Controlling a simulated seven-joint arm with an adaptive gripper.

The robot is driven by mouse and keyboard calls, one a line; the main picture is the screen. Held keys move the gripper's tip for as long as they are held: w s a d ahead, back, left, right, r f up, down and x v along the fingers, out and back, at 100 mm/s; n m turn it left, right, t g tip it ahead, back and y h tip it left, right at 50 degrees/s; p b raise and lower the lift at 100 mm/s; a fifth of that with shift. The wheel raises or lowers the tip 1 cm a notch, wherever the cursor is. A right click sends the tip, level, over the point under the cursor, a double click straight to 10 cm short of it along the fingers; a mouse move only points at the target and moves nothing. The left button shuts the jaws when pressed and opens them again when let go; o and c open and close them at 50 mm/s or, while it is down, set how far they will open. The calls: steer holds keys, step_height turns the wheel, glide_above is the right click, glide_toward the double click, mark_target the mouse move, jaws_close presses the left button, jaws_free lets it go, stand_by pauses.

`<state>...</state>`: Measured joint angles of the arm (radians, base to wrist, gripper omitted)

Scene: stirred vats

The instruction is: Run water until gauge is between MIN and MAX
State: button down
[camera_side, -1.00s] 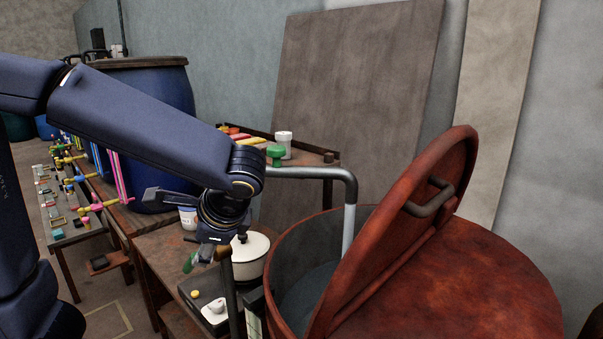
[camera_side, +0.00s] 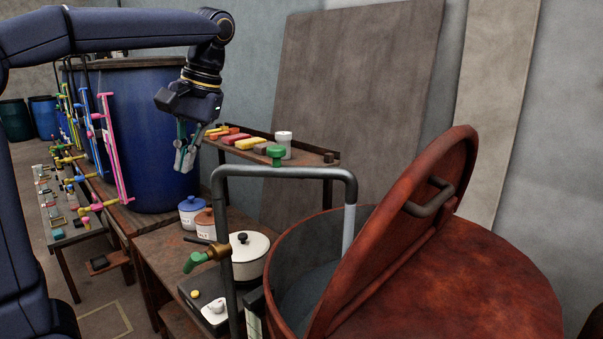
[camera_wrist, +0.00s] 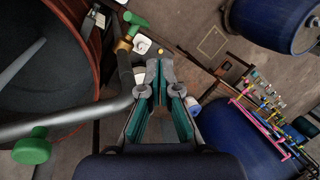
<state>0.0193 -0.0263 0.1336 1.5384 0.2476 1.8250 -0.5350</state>
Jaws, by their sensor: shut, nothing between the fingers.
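The rust-red vat (camera_side: 440,260) stands at the right with its lid (camera_side: 400,230) tilted open; its grey inside also shows in the wrist view (camera_wrist: 35,60). A dark pipe (camera_side: 300,172) arches over its rim. A pale grey column (camera_side: 348,228) hangs from the pipe's end; I cannot tell whether it is pipe or water. A green knob (camera_side: 277,155) tops the pipe. A brass tap (camera_side: 218,251) with a green lever (camera_side: 194,262) is lower on it. A pale strip, possibly the gauge (camera_side: 253,318), is partly cut off and unreadable. My gripper (camera_side: 182,168) is shut, empty, above and left of the pipe.
A cream lidded pot (camera_side: 250,257) and small blue (camera_side: 190,213) and brown (camera_side: 206,225) jars stand on the bench behind the tap. A shelf (camera_side: 315,157) with coloured blocks is behind the pipe. A blue barrel (camera_side: 150,130) stands behind my gripper.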

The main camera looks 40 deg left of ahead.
steer(key=w+a+n+t+h, duration=0.1)
steer(key=a+n+h, duration=0.3)
steer(key=n, duration=0.5)
steer(key=y, duration=0.1)
glide_toward(199, 260)
steer(key=a+f, duration=0.5)
steer(key=a, duration=0.1)
steer(key=shift+s+d+f, duration=0.2)
steer(key=shift+d+f, duration=0.15)
steer(key=shift+d, duration=0.2)
steer(key=shift+s+d+f, duration=0.2)
steer(key=shift+d+f, duration=0.15)
steer(key=shift+d, duration=0.2)
steer(key=shift+s+d+f, duration=0.1)
steer(key=shift+d+f, duration=0.3)
